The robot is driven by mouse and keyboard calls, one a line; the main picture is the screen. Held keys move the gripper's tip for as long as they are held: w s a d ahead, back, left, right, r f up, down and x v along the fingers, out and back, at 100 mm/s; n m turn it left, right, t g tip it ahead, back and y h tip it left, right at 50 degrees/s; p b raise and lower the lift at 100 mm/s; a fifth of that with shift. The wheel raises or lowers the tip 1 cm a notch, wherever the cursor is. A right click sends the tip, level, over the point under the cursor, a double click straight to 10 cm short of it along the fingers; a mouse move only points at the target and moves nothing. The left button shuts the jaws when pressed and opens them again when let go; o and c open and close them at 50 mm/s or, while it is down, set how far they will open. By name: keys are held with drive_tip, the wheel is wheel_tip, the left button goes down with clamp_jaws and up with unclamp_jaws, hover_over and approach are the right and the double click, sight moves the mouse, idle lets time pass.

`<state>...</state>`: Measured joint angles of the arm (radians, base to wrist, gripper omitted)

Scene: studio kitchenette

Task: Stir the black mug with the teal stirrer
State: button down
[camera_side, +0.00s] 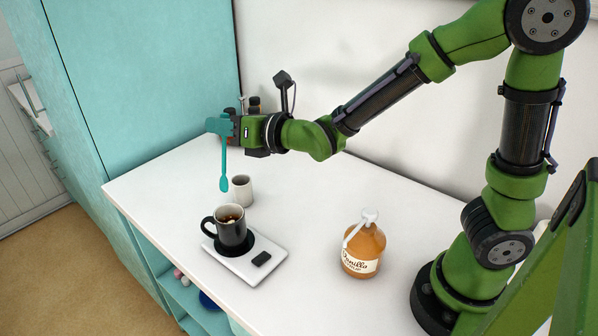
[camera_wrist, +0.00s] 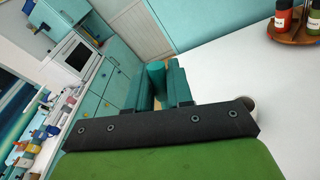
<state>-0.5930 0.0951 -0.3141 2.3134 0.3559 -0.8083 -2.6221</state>
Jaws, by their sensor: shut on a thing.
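The teal stirrer (camera_side: 224,165) hangs upright from my gripper (camera_side: 222,126), its paddle end down. My gripper is shut on the stirrer's top and holds it in the air, above and behind the black mug. In the wrist view the stirrer's top (camera_wrist: 156,72) shows between the fingers of my gripper (camera_wrist: 160,85). The black mug (camera_side: 232,234) stands upright with brown liquid and pale bits in it, its handle to the left. The stirrer's tip is above the mug's rim in the picture and apart from it. The mug is hidden in the wrist view.
The mug stands on a white scale-like plate (camera_side: 268,272) with a black pad. A small white cup (camera_side: 242,189) stands behind it, near the stirrer's tip. A vanilla pump bottle (camera_side: 362,250) is to the right. A wooden tray (camera_wrist: 296,38) holds bottles. The white counter (camera_side: 318,205) is otherwise largely clear.

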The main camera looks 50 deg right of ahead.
wheel_tip(320, 180, down, 13)
drive_tip(key=shift+a, duration=0.2)
idle(1.2)
drive_tip(key=shift+r, duration=0.1)
idle(0.3)
